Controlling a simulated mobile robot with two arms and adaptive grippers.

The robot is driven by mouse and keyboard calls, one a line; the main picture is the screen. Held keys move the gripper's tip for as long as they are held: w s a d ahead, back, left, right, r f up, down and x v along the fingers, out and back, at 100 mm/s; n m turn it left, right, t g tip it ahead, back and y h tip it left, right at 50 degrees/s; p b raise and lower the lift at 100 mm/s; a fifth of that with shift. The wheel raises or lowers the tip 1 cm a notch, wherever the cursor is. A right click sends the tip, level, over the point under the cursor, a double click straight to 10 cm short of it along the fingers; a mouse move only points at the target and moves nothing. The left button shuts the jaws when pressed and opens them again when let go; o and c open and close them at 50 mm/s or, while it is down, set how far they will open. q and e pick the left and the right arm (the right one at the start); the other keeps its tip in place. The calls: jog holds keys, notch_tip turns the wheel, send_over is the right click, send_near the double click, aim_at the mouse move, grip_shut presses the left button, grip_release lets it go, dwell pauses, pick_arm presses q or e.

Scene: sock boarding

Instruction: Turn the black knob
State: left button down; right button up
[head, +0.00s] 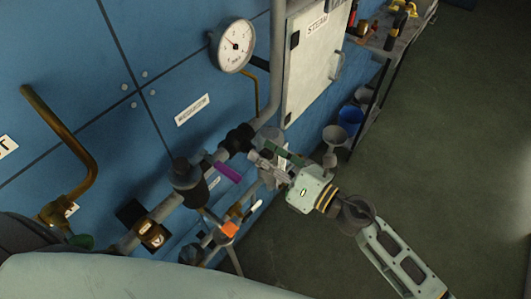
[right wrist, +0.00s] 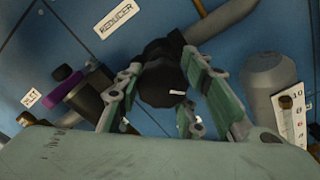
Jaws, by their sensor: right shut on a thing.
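The black knob (head: 240,137) sits on the grey pipe against the blue wall panel, below the round gauge. In the right wrist view the black knob (right wrist: 163,82) is between my right fingers, with a short, nearly level white mark on its face. My right gripper (head: 257,155) reaches it from the lower right. In the right wrist view my right gripper (right wrist: 160,72) is shut on the knob, its fingers around the sides. Part of the knob is hidden by the fingers in the head view. My left gripper is not in view.
A pressure gauge (head: 235,44) and a STEAM cabinet (head: 308,65) are above. A purple lever (head: 228,172), a dark cylindrical fitting (head: 187,178) and an orange piece (head: 229,229) are close by. A REDUCER label (right wrist: 116,20) is on the wall. Open floor lies to the right.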

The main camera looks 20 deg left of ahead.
jog(key=m+p, duration=0.1)
jog(key=m, duration=0.2)
jog(key=shift+a+r+m+p, duration=0.1)
jog(key=shift+r+m+p, duration=0.2)
jog(key=shift+r+p, duration=0.1)
jog(key=shift+w+m+p, duration=0.15)
jog(key=shift+m+p, duration=0.6)
jog(key=shift+m, duration=1.05)
jog(key=o, duration=1.1)
jog(key=shift+f, duration=0.2)
jog(key=shift+d+f, duration=0.15)
jog(key=shift+d, duration=0.45)
jog(key=v, duration=1.1)
